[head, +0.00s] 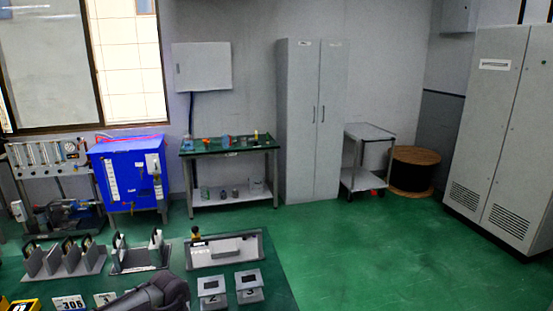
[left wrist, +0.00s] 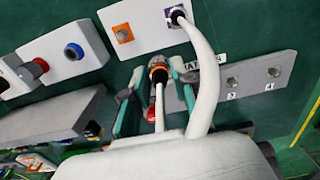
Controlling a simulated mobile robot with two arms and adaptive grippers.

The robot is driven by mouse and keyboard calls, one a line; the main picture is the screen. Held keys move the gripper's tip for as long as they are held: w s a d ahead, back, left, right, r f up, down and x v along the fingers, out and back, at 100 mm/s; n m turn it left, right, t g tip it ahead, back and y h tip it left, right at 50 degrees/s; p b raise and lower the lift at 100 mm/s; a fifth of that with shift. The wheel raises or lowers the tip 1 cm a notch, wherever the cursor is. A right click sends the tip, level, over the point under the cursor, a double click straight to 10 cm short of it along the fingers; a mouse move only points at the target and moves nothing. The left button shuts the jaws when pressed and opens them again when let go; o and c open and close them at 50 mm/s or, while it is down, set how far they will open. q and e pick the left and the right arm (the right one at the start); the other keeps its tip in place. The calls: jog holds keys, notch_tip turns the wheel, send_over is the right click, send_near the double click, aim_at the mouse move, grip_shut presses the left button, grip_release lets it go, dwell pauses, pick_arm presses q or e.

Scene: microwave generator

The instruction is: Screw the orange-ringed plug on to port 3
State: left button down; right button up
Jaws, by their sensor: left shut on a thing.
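In the left wrist view my left gripper (left wrist: 158,80) has its teal fingers closed around the orange-ringed plug (left wrist: 158,72). A white lead runs from the plug back toward the wrist. To its right is a grey port panel (left wrist: 252,82) with two grey round ports, port 3 (left wrist: 232,81) and port 4 (left wrist: 273,72). The panel's left part is hidden behind the fingers and a thick white cable. The plug is apart from port 3, to its left in the picture. My right gripper is in neither view.
A white plate (left wrist: 146,28) holds an orange square socket (left wrist: 123,33) and a purple-ringed plug (left wrist: 177,16) on the thick white cable (left wrist: 205,75). Left of it are a blue-ringed port (left wrist: 73,52) and red plug (left wrist: 38,67). The head view shows a blue cabinet (head: 128,175) and open green floor.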

pick_arm(q)
jog(key=shift+s+d+f+p, duration=0.1)
jog(key=shift+s+d+p, duration=0.3)
jog(key=shift+d, duration=0.5)
jog(key=shift+s+d+p, duration=0.25)
jog(key=shift+s+d, duration=0.25)
jog(key=shift+d, duration=0.35)
jog(key=d, duration=0.1)
jog(key=s+d+p, duration=0.1)
jog(key=d, duration=0.1)
jog(key=s+d, duration=0.1)
jog(key=shift+s+d+f, duration=0.15)
jog(key=shift+d+f, duration=0.05)
jog(key=shift+s+d+f+p, duration=0.1)
jog(key=shift+s+d+p, duration=0.1)
jog(key=shift+s+d, duration=0.4)
jog(key=shift+s+d+f+p, duration=0.1)
jog(key=shift+s+d+p, duration=0.1)
jog(key=shift+d, duration=0.65)
jog(key=shift+s+d+p, duration=0.2)
jog(key=shift+s+d, duration=0.2)
jog(key=shift+d, duration=0.35)
